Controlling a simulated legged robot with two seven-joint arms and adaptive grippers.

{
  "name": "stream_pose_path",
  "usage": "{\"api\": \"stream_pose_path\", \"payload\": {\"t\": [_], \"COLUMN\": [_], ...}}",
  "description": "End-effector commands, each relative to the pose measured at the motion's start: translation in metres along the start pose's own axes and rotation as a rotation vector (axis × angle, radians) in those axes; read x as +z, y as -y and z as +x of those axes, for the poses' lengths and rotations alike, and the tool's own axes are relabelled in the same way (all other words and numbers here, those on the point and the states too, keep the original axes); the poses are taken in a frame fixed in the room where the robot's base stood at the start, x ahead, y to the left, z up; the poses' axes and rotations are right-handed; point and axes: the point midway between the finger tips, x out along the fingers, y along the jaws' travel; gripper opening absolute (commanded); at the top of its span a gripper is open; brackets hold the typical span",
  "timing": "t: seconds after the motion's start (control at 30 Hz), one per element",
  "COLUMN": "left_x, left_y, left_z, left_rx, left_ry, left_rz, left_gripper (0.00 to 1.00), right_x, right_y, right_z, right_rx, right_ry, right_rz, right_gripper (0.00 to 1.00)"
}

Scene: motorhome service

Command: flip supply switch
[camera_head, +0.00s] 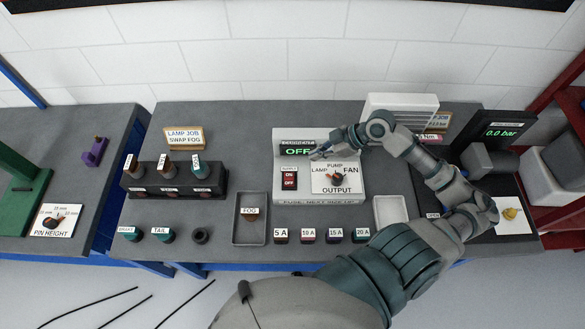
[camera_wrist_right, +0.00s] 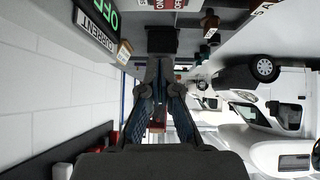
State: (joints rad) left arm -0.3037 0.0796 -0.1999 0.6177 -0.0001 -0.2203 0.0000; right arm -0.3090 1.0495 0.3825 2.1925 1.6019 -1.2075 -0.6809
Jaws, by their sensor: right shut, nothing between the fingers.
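The red supply switch (camera_head: 289,180), marked ON and OFF, sits on the left of the white panel box (camera_head: 318,205). A label plate is above it. Which way the switch is tipped is too small to tell. The display (camera_head: 297,151) above it reads OFF in green; it also shows in the right wrist view (camera_wrist_right: 108,14). My right gripper (camera_head: 316,155) is shut and empty, just right of the display and above and right of the switch. My left gripper is not in view.
A rotary knob (camera_head: 335,177) with PUMP, LAMP, FAN and OUTPUT labels is right of the switch. A grey tray (camera_head: 250,219) and several labelled fuses (camera_head: 308,235) lie in front. A white slatted box (camera_head: 400,112) stands behind my right arm. A bulb rack (camera_head: 172,180) is left.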

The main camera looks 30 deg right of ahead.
Motion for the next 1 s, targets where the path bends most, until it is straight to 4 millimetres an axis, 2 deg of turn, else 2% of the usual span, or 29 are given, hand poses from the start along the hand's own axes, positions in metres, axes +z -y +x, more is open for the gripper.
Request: {"api": "stream_pose_path", "payload": {"t": [0.13,0.27,0.37,0.7,0.8,1.0], "left_x": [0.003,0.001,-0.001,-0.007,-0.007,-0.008], "left_y": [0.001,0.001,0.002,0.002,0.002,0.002], "left_z": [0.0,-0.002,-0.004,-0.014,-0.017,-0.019], "left_rx": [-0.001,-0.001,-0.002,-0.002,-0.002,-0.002], "left_ry": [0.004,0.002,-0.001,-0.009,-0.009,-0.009], "left_rz": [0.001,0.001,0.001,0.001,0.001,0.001], "left_gripper": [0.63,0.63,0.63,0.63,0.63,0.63], "right_x": [0.001,0.001,0.001,-0.002,0.013,0.027], "right_y": [-0.001,-0.002,-0.002,-0.001,0.0,-0.001], "right_z": [0.002,0.013,0.03,0.102,0.114,0.126], "right_rx": [0.0,-0.001,-0.001,-0.001,-0.002,0.0], "right_ry": [-0.001,-0.002,-0.003,-0.004,0.0,0.0], "right_rz": [0.001,0.002,0.001,0.002,0.006,0.002], "right_gripper": [0.0,0.0,0.0,0.0,0.0,0.0]}}
